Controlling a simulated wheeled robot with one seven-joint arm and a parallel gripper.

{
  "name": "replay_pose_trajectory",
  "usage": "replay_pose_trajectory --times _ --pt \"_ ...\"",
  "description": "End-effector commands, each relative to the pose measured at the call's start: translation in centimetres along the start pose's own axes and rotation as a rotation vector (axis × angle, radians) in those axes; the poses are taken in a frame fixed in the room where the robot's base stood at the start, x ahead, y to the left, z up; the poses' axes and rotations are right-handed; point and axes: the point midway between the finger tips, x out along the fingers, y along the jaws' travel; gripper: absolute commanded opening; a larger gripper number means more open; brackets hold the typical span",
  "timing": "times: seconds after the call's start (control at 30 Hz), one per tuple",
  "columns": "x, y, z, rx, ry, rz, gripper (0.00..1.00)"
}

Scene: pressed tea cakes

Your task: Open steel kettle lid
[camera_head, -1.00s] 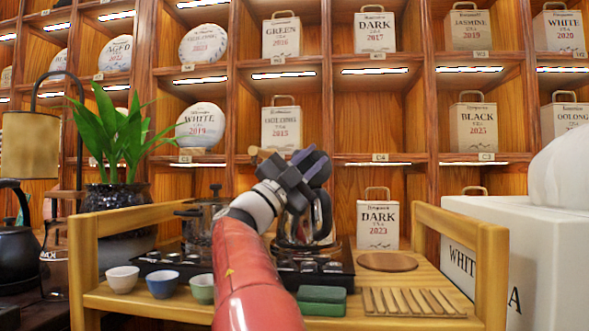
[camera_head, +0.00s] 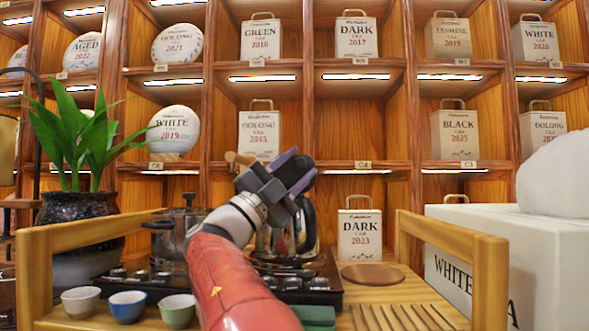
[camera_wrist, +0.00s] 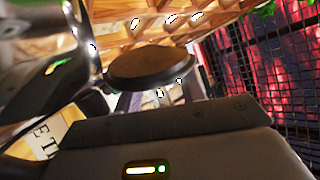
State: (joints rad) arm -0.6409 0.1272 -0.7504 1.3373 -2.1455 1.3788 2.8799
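The steel kettle (camera_head: 272,243) stands on the dark tray, partly hidden behind my arm and gripper. Its dark handle (camera_head: 310,220) shows at the right.
A pot (camera_head: 170,238) stands left of my arm on the dark tray (camera_head: 328,288). Cups, including a blue cup (camera_head: 128,306), line the front left. A dark tea box (camera_head: 360,236) and a round wooden coaster (camera_head: 370,274) are at the right. Wooden side rails (camera_head: 450,245) bound the stand.

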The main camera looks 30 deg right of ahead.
Motion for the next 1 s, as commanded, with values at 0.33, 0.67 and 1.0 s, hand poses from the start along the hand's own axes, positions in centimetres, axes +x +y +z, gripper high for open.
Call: replay_pose_trajectory --times 0.33,0.67,1.0 --pt "-0.4 0.0 0.0 0.000 0.000 0.000 0.41" --pt "-5.4 -3.3 -0.8 0.005 -0.002 -0.001 0.41" --pt "-9.9 -6.8 -1.6 0.002 0.000 -0.001 0.41"
